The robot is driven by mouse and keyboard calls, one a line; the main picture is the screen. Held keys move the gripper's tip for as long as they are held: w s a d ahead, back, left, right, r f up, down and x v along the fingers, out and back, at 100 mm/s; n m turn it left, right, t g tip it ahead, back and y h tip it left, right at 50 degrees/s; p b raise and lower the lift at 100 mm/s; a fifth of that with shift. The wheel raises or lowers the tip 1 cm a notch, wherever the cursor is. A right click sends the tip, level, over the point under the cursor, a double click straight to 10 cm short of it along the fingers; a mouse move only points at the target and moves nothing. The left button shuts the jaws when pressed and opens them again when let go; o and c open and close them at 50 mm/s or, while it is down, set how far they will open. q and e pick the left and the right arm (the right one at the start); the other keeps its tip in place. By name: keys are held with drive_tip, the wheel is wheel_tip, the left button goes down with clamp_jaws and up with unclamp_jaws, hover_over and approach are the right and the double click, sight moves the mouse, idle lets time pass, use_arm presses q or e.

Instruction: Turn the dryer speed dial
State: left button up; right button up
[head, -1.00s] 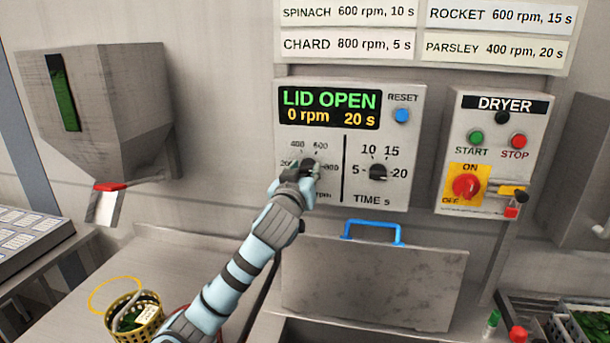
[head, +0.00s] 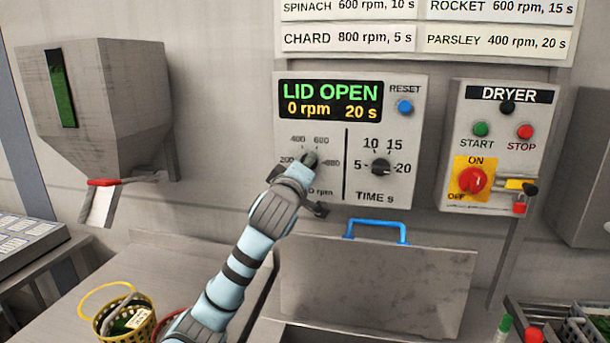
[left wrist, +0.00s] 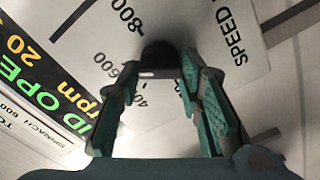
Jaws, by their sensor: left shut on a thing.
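The dryer control panel (head: 398,108) is on the wall, with a lit display (head: 330,101) reading LID OPEN, 0 rpm, 20 s. The dark round speed dial (left wrist: 160,52) is at the panel's lower left, among marks from 200 to 800. My left gripper (head: 308,163) is at the dial and mostly covers it in the head view. In the left wrist view my left gripper (left wrist: 172,72) has its green-padded fingers either side of the dial, shut on it. My right gripper is not in view.
The time dial (head: 380,166) and blue reset button (head: 405,106) are close by on the right. A DRYER box (head: 500,145) with start, stop and a red switch is further right. Below is a raised grey lid (head: 375,290) with a blue handle (head: 376,226). A yellow basket (head: 110,325) stands lower left.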

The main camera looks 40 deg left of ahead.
use_arm(q)
drive_tip(key=shift+n, duration=0.4)
drive_tip(key=o, duration=1.2)
drive_tip(key=shift+c, duration=0.2)
drive_tip(key=shift+s, duration=0.1)
drive_tip(key=v, duration=1.2)
